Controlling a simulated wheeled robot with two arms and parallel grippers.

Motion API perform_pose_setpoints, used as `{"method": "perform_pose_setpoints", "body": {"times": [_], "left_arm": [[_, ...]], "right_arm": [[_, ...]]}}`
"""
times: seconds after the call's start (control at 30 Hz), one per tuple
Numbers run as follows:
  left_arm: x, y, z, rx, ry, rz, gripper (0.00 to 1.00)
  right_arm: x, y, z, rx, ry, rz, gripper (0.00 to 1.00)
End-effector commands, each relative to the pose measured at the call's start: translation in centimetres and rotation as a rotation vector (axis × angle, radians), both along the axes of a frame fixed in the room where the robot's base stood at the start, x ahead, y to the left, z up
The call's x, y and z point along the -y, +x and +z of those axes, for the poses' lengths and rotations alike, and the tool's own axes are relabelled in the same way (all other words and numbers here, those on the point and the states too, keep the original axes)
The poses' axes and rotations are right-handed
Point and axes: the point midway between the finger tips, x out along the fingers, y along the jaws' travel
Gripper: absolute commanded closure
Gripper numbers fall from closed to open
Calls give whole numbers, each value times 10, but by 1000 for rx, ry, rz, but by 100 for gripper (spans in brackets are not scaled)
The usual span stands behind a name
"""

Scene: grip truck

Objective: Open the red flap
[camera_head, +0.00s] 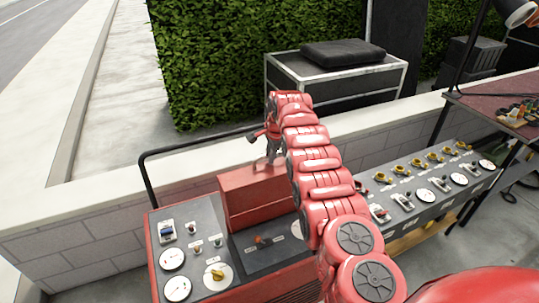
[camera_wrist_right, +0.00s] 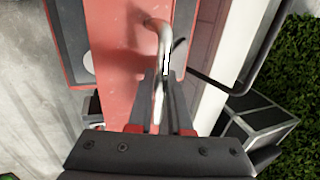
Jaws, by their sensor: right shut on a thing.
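The red flap (camera_head: 252,205) is a raised red section at the back of a red and dark grey control box. Its red surface (camera_wrist_right: 112,30) also shows in the right wrist view. A pale bent metal handle (camera_wrist_right: 163,40) rises from the red surface. My right gripper (camera_head: 272,158) is at the flap's upper edge, partly hidden by my red arm. In the right wrist view its fingers (camera_wrist_right: 158,100) are shut around the handle. My left gripper is not in view.
The control box (camera_head: 210,254) has dials, switches and a yellow knob. A black rail (camera_head: 200,147) curves behind it. A low wall (camera_head: 90,213) runs behind. A second gauge panel (camera_head: 425,180) lies right of my arm. A black case (camera_head: 338,80) stands beyond the wall.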

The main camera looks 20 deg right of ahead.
Motion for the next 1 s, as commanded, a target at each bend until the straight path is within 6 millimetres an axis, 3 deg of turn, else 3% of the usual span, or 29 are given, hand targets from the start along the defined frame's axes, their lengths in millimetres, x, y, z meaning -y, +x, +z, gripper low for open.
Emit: {"method": "perform_pose_setpoints", "body": {"times": [0.5, 0.53, 0.67, 1.0], "left_arm": [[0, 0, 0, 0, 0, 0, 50], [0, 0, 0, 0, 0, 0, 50], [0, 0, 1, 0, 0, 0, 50], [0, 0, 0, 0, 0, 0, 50]], "right_arm": [[-2, -1, -3, -5, 2, 3, 100], [-2, -1, -3, -5, 2, 3, 78], [-1, -1, -2, -4, 1, 2, 54], [0, -1, -1, -2, 0, 1, 53]]}}
